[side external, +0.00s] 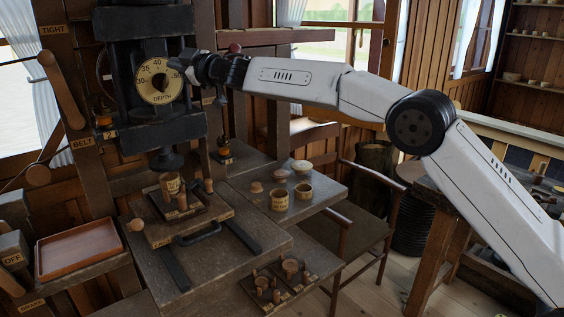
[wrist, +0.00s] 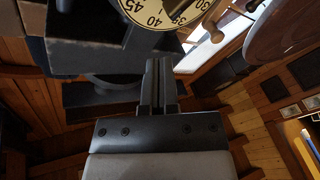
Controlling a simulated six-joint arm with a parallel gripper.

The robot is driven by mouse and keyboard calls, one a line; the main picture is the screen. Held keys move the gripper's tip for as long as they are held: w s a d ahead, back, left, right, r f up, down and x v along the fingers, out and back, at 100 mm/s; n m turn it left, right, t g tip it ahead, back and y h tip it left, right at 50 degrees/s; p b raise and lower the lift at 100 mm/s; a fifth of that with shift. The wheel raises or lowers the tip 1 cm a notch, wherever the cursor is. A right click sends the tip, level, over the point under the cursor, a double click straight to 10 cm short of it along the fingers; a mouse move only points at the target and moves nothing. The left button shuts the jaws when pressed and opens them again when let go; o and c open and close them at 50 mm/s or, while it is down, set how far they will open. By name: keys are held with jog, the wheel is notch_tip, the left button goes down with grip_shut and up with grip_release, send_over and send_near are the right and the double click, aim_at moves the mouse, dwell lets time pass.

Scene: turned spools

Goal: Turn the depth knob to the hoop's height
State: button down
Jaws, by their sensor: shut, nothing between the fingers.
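The depth knob's cream dial (side external: 153,90), marked DEPTH with numbers such as 35, 40 and 50 legible, is on the front of the black press head. Its dark centre shows, but I cannot read the exact setting. The dial is cut off at the top of the wrist view (wrist: 140,12). My gripper (side external: 190,72) is at the dial's right edge in the side view; I cannot tell if it touches. Its fingers (wrist: 159,66) are together and empty. A small wooden cup-like piece (side external: 171,182) stands under the press ram; I cannot tell whether it is the hoop.
The press ram (side external: 166,160) hangs above a wooden fixture board (side external: 160,232). Small turned pots (side external: 278,201) stand on a side shelf to the right. An empty reddish tray (side external: 84,250) is at lower left.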

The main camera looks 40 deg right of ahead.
aim_at(167, 78)
jog(key=s+d+f+m+h, duration=0.1)
jog(key=s+d+f+m, duration=0.2)
jog(key=m, duration=1.2)
jog(key=s+d+f+m+t+h, duration=0.1)
jog(key=s+d+f+m+h, duration=0.1)
jog(key=m, duration=1.3)
jog(key=shift+s+d+f+m, duration=0.3)
jog(key=shift+s+d+f, duration=0.25)
jog(key=shift+s+d, duration=0.3)
jog(key=shift+w, duration=0.3)
jog(key=shift+x, duration=4.85)
jog(key=shift+a+r, duration=0.25)
jog(key=shift+a, duration=0.7)
jog(key=shift+a+r, duration=0.2)
jog(key=shift+a, duration=0.75)
jog(key=shift+a+r+n, duration=0.1)
jog(key=shift+n, duration=0.4)
